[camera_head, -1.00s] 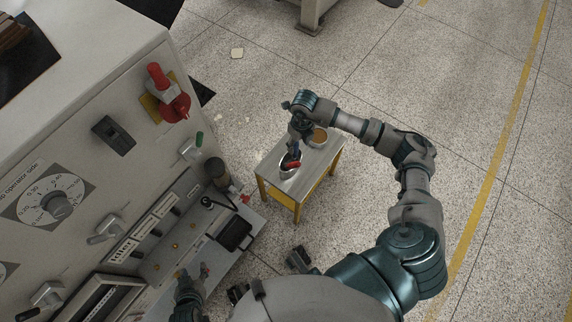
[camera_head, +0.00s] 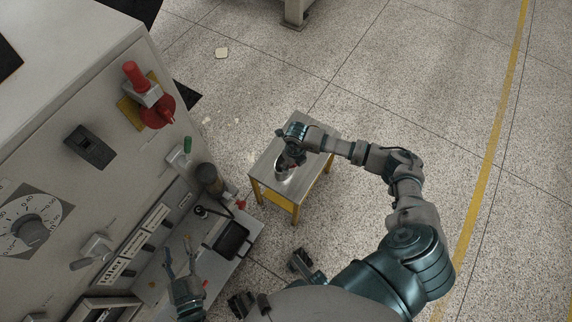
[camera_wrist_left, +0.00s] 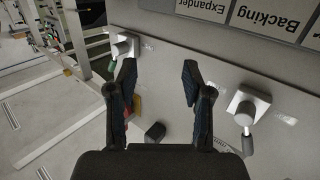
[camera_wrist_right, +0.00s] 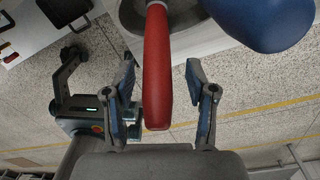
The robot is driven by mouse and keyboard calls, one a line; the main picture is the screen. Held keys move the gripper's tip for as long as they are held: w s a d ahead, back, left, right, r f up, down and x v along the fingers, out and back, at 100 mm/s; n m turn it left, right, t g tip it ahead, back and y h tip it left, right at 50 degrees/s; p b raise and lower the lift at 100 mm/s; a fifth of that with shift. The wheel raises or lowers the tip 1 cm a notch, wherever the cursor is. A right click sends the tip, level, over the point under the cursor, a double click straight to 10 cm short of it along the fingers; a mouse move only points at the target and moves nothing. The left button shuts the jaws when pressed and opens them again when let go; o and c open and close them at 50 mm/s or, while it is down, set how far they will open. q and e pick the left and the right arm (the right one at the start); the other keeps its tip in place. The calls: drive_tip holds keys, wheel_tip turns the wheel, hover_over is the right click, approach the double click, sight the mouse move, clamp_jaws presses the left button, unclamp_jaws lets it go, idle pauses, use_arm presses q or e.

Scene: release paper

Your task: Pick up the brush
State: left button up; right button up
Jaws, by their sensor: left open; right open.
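The brush is most likely the red-handled tool (camera_wrist_right: 157,70) in the right wrist view. Its handle reaches down between the open fingers of my right gripper (camera_wrist_right: 162,85), with gaps visible on both sides; its other end is out of frame. In the head view my right gripper (camera_head: 290,160) is over a metal bowl (camera_head: 284,173) on a small table (camera_head: 263,170). The handle there is small and mostly hidden by the gripper. My left gripper (camera_head: 180,258) is open and empty in front of the machine panel; it also shows in the left wrist view (camera_wrist_left: 158,75).
A large blue rounded object (camera_wrist_right: 262,20) is close beside the red handle. The grey machine (camera_head: 70,110) with knobs and levers fills the left. A black tray (camera_head: 232,240) lies on its ledge. The floor right of the table is clear.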

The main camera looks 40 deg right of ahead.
drive_tip(key=shift+a+f, duration=0.15)
drive_tip(key=shift+f, duration=0.25)
drive_tip(key=shift+r, duration=0.1)
drive_tip(key=shift+c, duration=0.5)
clamp_jaws()
